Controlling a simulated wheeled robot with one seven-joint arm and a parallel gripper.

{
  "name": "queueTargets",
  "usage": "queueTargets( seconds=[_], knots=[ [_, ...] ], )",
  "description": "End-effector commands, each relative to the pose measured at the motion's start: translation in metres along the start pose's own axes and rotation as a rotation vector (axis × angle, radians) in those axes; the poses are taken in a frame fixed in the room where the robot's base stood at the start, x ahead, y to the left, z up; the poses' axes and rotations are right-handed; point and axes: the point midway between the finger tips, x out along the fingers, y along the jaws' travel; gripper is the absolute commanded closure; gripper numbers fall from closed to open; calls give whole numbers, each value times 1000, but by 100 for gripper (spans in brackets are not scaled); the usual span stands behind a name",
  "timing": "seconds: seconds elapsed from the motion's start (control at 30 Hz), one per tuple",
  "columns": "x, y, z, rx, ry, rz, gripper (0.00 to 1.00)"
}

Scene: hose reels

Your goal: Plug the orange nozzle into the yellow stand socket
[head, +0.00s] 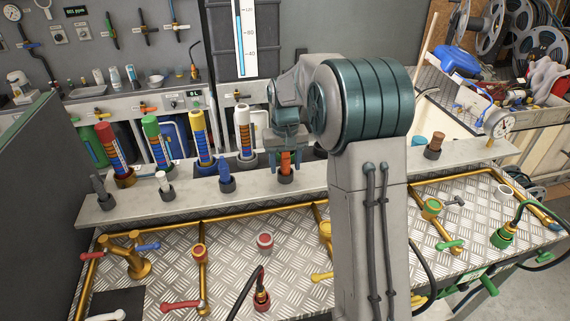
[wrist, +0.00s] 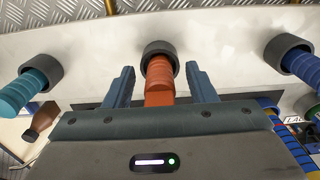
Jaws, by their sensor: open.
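The orange nozzle (head: 286,161) stands upright in a dark round holder (head: 286,178) on the grey shelf. My gripper (head: 287,149) is directly above it, pointing down. In the wrist view, the open fingers of my gripper (wrist: 161,72) stand on either side of the orange nozzle (wrist: 160,84), with a visible gap on each side. The nozzle's end sits in its dark ring (wrist: 159,48). A yellow fitting (head: 325,231), which looks like the yellow stand socket, is on the tread-plate bench and is partly hidden behind my arm.
A blue nozzle (head: 226,173) and a white nozzle (head: 163,180) stand left of the orange one. A brown nozzle (head: 436,141) is to the right. Tall coloured cylinders, including a yellow one (head: 201,138), stand behind. Brass pipes and a red valve (head: 199,253) occupy the bench.

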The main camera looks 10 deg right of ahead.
Motion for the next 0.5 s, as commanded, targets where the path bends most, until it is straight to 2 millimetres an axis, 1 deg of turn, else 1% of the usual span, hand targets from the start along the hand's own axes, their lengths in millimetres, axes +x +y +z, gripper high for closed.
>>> queueTargets(
  seconds=[0.1,0.13,0.17,0.2,0.27,0.3,0.5],
  knots=[
    [0,0,0,0,0,0,49],
    [0,0,0,0,0,0,55],
    [0,0,0,0,0,0,63],
    [0,0,0,0,0,0,74],
    [0,0,0,0,0,0,91],
    [0,0,0,0,0,0,98],
    [0,0,0,0,0,0,98]
  ],
)
